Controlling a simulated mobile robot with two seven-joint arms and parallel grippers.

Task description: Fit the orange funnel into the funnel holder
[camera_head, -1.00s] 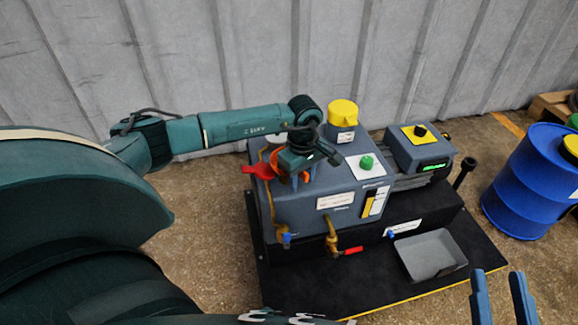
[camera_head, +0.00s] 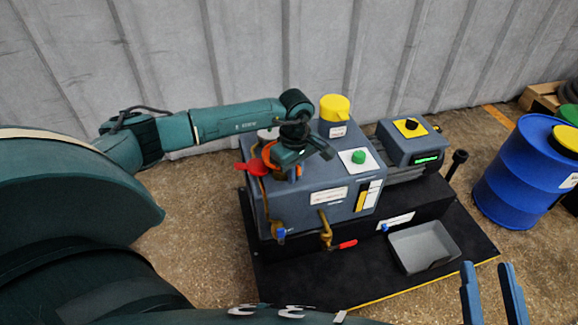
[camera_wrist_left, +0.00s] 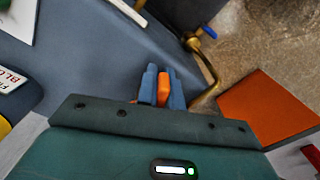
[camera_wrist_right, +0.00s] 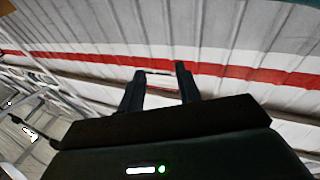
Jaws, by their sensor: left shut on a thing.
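My left gripper (camera_head: 290,170) is over the left part of the grey machine's top. It is shut on the orange funnel (camera_head: 268,153), which the gripper and wrist largely hide. In the left wrist view an orange strip of the funnel (camera_wrist_left: 163,88) shows between the blue fingers. I cannot make out the funnel holder; the gripper may cover it. I cannot tell whether the funnel touches anything below. My right gripper (camera_head: 488,270) is open and empty at the lower right, far from the machine. Its two spread fingers also show in the right wrist view (camera_wrist_right: 160,75).
The grey machine (camera_head: 300,208) carries a yellow cap (camera_head: 335,107), a green button (camera_head: 358,157), brass pipes and red handles (camera_head: 346,244). A grey tray (camera_head: 424,248) lies on the black base. A blue drum (camera_head: 522,175) stands right. An orange flat patch (camera_wrist_left: 262,110) shows in the left wrist view.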

